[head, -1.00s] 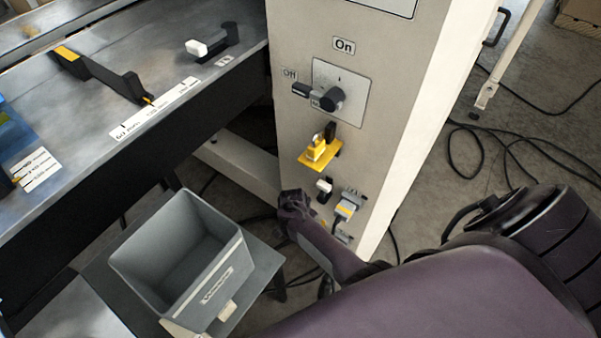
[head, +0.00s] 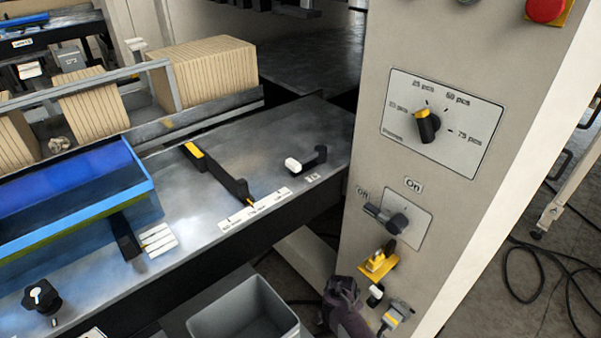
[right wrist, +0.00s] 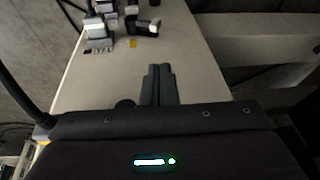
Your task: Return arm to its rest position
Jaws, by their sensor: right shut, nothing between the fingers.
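My right gripper (head: 341,290) is low in the head view, in front of the lower part of the pale control cabinet (head: 450,200). In the right wrist view its fingers (right wrist: 160,84) are together with nothing between them, over the cabinet's pale face. The grey On/Off rotary switch (head: 398,223) is above it, with a dark handle beside the Off label. Below the switch are a yellow bracket (head: 378,260), a small white-and-black switch (head: 375,295) and a grey plug (head: 396,315). My left gripper is in neither view.
A grey bin (head: 240,315) stands left of my right gripper, below the metal machine table (head: 215,150). A selector dial (head: 427,125) and a red button (head: 546,8) are higher on the cabinet. Loose cables (head: 545,270) lie on the floor at right.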

